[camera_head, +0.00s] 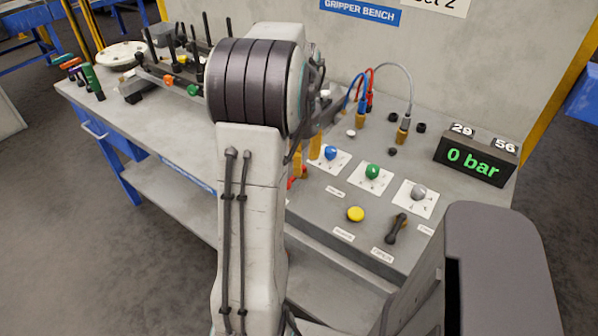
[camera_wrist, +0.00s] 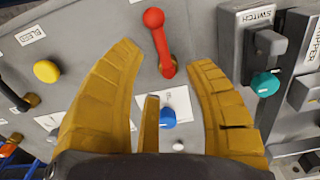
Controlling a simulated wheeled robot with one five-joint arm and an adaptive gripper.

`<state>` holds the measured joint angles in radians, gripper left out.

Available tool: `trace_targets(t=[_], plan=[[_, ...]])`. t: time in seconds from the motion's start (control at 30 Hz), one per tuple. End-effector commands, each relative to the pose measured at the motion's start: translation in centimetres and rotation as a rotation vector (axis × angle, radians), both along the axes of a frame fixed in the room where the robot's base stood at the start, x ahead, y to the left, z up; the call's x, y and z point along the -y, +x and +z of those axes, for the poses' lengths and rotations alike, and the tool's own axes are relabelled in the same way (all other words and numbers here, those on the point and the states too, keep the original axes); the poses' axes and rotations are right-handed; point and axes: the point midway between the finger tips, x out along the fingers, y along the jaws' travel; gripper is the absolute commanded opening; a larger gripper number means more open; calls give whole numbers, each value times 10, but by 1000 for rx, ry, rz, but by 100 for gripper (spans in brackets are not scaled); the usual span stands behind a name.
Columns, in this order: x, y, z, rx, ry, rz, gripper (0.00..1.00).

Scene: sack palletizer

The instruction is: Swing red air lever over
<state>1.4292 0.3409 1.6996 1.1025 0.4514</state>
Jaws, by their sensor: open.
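The red lever (camera_wrist: 160,42) shows in the wrist view, with a round knob at its upper end and a pivot at its lower end. My gripper (camera_wrist: 166,58) has its two yellow fingers open, one on each side of the lever's lower part. I see a gap on both sides, and no clear contact. In the head view my gripper (camera_head: 306,160) is mostly behind my arm. Only a small red piece of the lever (camera_head: 296,178) shows there, beside the fingers. The display box (camera_head: 475,158) reads 0 bar.
The panel also bears a blue knob (camera_head: 330,152), a green knob (camera_head: 372,171), a grey knob (camera_head: 418,192), a yellow button (camera_head: 355,214) and a black lever (camera_head: 396,228). A switch block (camera_wrist: 255,42) stands right of the fingers in the wrist view. Hoses rise behind the knobs.

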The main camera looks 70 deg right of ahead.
Motion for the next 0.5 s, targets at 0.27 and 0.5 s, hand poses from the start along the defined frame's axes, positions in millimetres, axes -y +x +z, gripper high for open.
trace_targets(t=[0.27, 0.5], plan=[[0, 0, -32, -1, 1, 2, 47], [0, 1, -42, 0, -1, 2, 47]])
